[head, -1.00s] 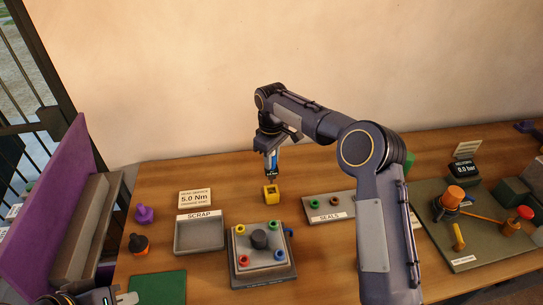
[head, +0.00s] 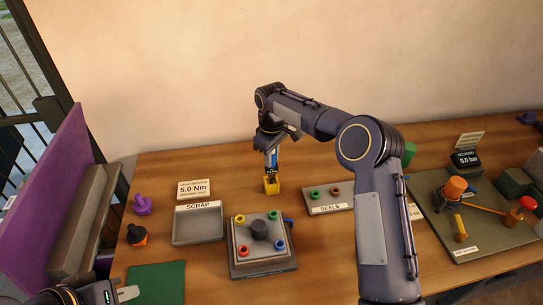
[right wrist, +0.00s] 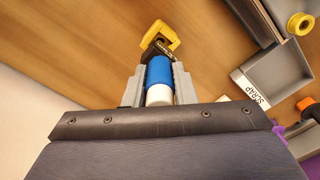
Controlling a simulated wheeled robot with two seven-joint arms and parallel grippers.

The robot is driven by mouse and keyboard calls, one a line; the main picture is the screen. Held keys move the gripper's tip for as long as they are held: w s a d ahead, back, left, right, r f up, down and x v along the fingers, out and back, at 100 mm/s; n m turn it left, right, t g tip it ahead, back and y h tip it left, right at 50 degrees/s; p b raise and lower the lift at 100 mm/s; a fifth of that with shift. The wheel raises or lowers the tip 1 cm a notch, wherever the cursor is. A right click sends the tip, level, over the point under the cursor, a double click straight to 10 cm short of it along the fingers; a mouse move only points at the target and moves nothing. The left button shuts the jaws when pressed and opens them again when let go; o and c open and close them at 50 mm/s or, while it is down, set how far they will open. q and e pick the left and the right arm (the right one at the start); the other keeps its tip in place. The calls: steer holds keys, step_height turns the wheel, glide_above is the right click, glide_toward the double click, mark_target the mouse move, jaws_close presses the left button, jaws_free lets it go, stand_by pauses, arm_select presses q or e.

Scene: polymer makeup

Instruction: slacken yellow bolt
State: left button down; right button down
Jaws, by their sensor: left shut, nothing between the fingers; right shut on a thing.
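My right gripper (head: 270,153) is shut on a blue and white tool (right wrist: 158,78), well behind the fixture. My left gripper (head: 128,293) is shut and empty at bottom left.
Green, red and blue bolts and a dark central knob (head: 259,229) share the fixture. The SCRAP tray (head: 198,240) stands left, the SEALS tray (head: 330,208) right. A 5.0 Nm sign (head: 194,189) is behind SCRAP. My right arm crosses the right side.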

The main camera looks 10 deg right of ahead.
steer(key=shift+p, duration=0.5)
stand_by(1.1)
steer(key=shift+f+b, duration=1.15)
steer(key=shift+f, duration=0.85)
steer(key=c, duration=1.1)
jaws_free()
step_height(320, 180, up, 6)
steer(key=shift+r+b, duration=0.25)
steer(key=shift+b, duration=0.3)
steer(key=shift+r, duration=0.6)
steer(key=shift+r, duration=0.1)
